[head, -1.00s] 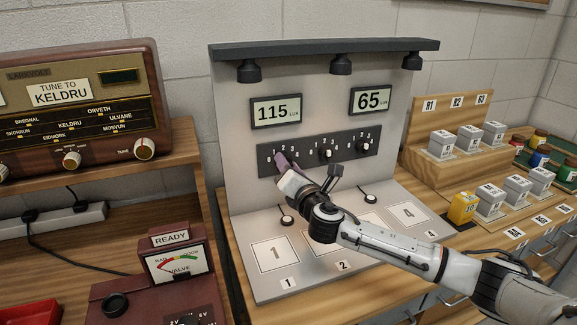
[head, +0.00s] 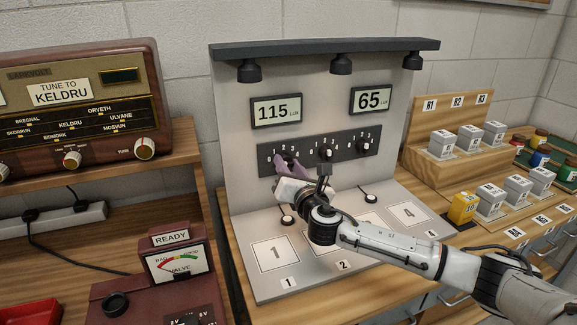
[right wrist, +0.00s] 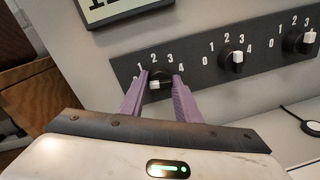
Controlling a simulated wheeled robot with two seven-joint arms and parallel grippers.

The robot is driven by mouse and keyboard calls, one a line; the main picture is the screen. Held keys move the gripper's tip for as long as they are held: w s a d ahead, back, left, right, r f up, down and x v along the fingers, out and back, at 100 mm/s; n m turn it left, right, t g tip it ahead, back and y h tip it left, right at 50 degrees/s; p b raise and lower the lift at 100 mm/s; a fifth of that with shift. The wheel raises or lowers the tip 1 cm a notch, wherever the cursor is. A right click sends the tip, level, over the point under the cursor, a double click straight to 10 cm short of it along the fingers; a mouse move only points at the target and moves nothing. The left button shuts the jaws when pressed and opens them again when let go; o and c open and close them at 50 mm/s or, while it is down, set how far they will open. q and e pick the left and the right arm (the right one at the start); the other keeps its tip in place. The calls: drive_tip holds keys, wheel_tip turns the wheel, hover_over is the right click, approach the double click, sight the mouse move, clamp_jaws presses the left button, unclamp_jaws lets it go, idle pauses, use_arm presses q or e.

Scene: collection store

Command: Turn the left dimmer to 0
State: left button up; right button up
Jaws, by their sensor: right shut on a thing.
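The left dimmer is a small black knob with a white mark (right wrist: 158,84), on a dark panel (head: 346,143) numbered 0 to 4. In the right wrist view its white mark sits at the lower left of the knob; the 0 there is not readable behind a finger. My right gripper (right wrist: 161,84) is shut on this knob, one purple finger on each side. In the head view the gripper (head: 290,163) mostly hides the knob. The left display (head: 276,110) above reads 115 lux. My left gripper is in neither view.
The middle dimmer (head: 326,155) and right dimmer (head: 364,147) sit close by on the same panel. The right display (head: 371,99) reads 65 lux. Numbered pads (head: 275,253) lie below. A radio (head: 75,140) stands at left, a wooden block rack at right.

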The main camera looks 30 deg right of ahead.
drive_tip(key=o, duration=1)
drive_tip(key=b+v, duration=0.1)
drive_tip(key=v, duration=0.9)
drive_tip(key=shift+s+a, duration=0.1)
drive_tip(key=shift+s, duration=0.05)
